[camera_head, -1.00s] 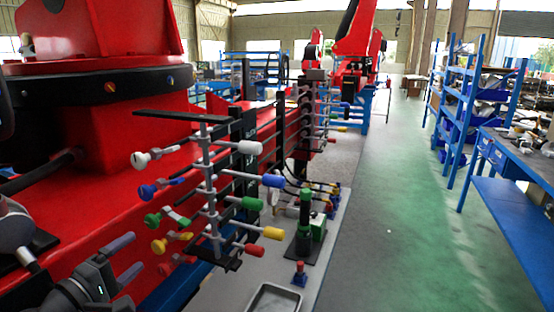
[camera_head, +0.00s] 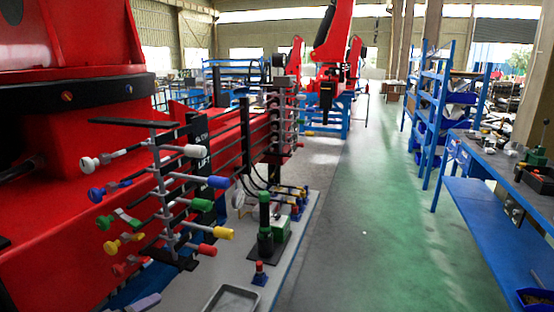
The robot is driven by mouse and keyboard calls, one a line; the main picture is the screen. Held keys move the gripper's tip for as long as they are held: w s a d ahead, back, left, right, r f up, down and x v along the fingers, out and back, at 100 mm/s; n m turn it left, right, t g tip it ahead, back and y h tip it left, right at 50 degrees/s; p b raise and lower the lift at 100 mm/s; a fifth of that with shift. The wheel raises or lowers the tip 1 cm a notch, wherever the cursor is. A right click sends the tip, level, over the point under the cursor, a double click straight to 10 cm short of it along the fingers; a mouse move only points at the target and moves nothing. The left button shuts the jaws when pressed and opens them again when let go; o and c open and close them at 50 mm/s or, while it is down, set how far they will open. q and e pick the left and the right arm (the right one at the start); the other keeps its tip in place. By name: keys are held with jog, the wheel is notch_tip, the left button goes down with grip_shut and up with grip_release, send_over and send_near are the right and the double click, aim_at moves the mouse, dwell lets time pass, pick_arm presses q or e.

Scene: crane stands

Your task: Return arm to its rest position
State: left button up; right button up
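My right gripper is not in view.
The red crane body (camera_head: 80,220) fills the left. A grey table (camera_head: 290,235) holds a green-and-black device (camera_head: 265,230) and a metal tray (camera_head: 232,299). Blue shelving (camera_head: 430,120) and a blue workbench (camera_head: 500,195) stand at right. The green floor (camera_head: 380,230) between is clear.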

pick_arm(q)
jog(key=s+d+f+m+g+y, duration=0.2)
jog(key=s+d+f+m+g, duration=0.3)
jog(key=s, duration=0.3)
jog(key=s+d+f+m+g+y, duration=0.2)
jog(key=s+d+f+m+g, duration=0.15)
jog(key=s+f, duration=0.45)
jog(key=s+r+m+g+y, duration=0.1)
jog(key=s+r+m+y, duration=0.15)
jog(key=s, duration=0.55)
notch_tip(320, 180, down, 20)
jog(key=s+a+r+g, duration=0.1)
jog(key=s+g, duration=0.1)
jog(key=s, duration=0.1)
jog(key=s+a+f+b, duration=0.1)
jog(key=s+a+f, duration=0.2)
jog(key=s+f, duration=0.8)
jog(key=shift+s+f+m+g+y, duration=0.35)
jog(key=shift+s+m+g, duration=0.1)
jog(key=shift+s, duration=0.5)
dwell(1.2)
